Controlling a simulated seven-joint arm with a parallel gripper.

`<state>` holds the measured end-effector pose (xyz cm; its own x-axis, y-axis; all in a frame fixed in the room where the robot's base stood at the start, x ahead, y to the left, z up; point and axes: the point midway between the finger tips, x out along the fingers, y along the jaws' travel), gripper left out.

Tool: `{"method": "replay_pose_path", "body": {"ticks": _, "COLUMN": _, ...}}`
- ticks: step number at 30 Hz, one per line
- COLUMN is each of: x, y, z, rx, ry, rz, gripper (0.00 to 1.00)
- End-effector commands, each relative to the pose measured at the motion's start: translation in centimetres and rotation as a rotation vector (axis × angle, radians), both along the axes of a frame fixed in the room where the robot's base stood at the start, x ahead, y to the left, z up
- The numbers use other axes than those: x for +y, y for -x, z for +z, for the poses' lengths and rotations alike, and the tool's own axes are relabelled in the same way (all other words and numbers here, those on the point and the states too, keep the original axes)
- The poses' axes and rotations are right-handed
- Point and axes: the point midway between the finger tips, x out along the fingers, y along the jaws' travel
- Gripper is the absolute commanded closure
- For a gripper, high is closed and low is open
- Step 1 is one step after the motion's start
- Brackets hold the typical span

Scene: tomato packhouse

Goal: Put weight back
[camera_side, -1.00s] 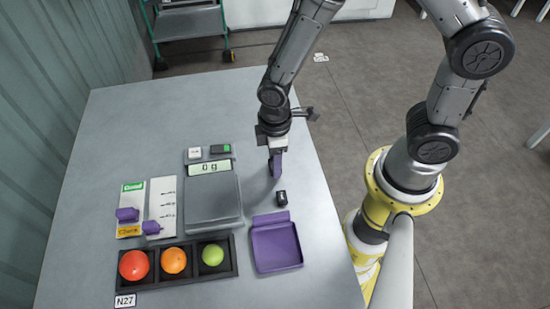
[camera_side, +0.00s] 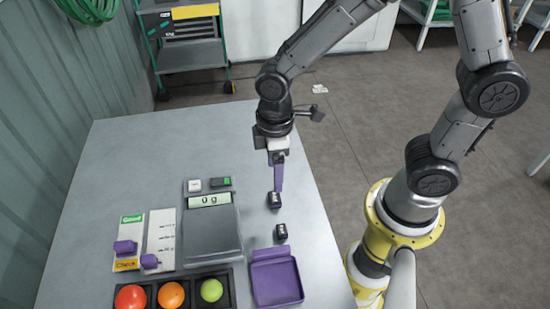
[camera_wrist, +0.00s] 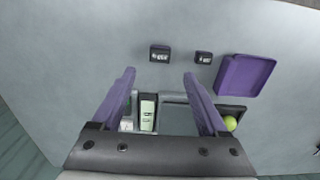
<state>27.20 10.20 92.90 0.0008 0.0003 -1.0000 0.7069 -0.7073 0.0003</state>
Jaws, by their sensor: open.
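Two small black weights with pale markings stand on the table (camera_side: 130,190). One weight (camera_side: 275,200) is just below my gripper's fingertips; the other weight (camera_side: 281,232) stands nearer the purple tray (camera_side: 277,281). In the wrist view the first weight (camera_wrist: 160,54) lies just beyond the gap between the fingers, and the other weight (camera_wrist: 203,58) is to its right, beside the tray (camera_wrist: 245,76). My gripper (camera_side: 278,188) is open, its purple fingers (camera_wrist: 160,75) spread with nothing between them. The scale (camera_side: 211,232) has an empty plate and reads 0 g.
A black holder (camera_side: 234,290) with a red, an orange and a green tomato is at the front, partly cut off. Left of the scale are two white panels (camera_side: 161,225) with purple sliders. A wheeled cart (camera_side: 185,50) stands behind the table.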

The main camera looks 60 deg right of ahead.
Motion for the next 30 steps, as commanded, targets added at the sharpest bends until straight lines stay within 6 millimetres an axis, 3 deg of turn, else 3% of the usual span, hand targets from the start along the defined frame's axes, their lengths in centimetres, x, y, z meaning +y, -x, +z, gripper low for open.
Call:
{"method": "replay_pose_path", "body": {"ticks": 3, "x": 0.0, "y": -0.1, "z": 1.8, "rx": -0.003, "ry": -0.001, "rz": 0.0, "gripper": 0.23}}
{"method": "replay_pose_path", "body": {"ticks": 9, "x": -0.2, "y": 0.0, "z": 3.6, "rx": -0.009, "ry": -0.004, "rz": -0.011, "gripper": 0.23}}
{"method": "replay_pose_path", "body": {"ticks": 14, "x": -2.4, "y": 0.9, "z": 7.4, "rx": -0.093, "ry": -0.035, "rz": -0.146, "gripper": 0.23}}
{"method": "replay_pose_path", "body": {"ticks": 18, "x": -5.8, "y": 3.6, "z": 11.9, "rx": -0.223, "ry": -0.086, "rz": -0.363, "gripper": 0.23}}
{"method": "replay_pose_path", "body": {"ticks": 21, "x": -7.8, "y": 6.1, "z": 14.1, "rx": -0.312, "ry": -0.123, "rz": -0.513, "gripper": 0.23}}
{"method": "replay_pose_path", "body": {"ticks": 27, "x": -9.9, "y": 9.9, "z": 16.0, "rx": -0.436, "ry": -0.178, "rz": -0.718, "gripper": 0.23}}
{"method": "replay_pose_path", "body": {"ticks": 30, "x": -10.2, "y": 10.7, "z": 16.2, "rx": -0.462, "ry": -0.191, "rz": -0.761, "gripper": 0.23}}
